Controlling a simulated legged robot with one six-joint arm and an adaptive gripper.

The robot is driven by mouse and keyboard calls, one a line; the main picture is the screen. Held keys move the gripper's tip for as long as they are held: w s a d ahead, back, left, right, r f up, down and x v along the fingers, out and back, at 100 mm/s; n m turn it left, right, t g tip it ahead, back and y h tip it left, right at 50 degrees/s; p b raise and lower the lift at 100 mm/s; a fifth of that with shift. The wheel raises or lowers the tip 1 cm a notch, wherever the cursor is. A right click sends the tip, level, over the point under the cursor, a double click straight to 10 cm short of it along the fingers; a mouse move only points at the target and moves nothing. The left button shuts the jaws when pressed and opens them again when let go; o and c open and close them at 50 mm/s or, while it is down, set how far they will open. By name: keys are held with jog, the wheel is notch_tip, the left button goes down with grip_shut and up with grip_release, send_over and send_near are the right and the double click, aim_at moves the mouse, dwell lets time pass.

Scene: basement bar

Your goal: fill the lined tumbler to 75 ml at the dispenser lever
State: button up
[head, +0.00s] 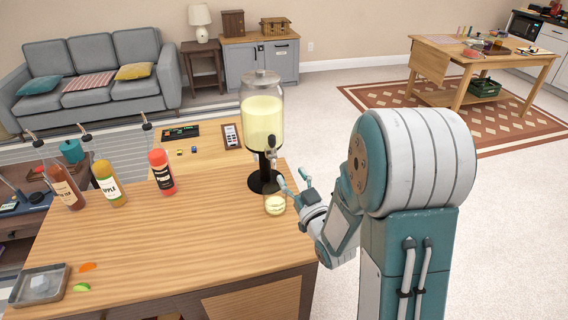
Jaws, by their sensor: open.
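The drink dispenser (263,122) stands at the right end of the wooden counter. Its clear tank holds pale yellow liquid on a black stand. Its lever and tap (271,146) face the counter's front. The lined tumbler (275,204) stands upright on the counter below the tap, with some pale yellow liquid in it. Its marks are too small to read. My gripper (293,183) is open, just right of the tap and above the tumbler's right side. I cannot tell whether a finger touches the lever.
Bottles stand at the counter's back left, among them a brown one (64,187), a yellow one (109,184) and a red one (162,172). A metal tray (40,285) and fruit slices (82,287) lie front left. The counter's middle (170,235) is clear.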

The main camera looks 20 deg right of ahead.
jog(key=shift+s+f, duration=0.1)
jog(key=shift+s, duration=0.25)
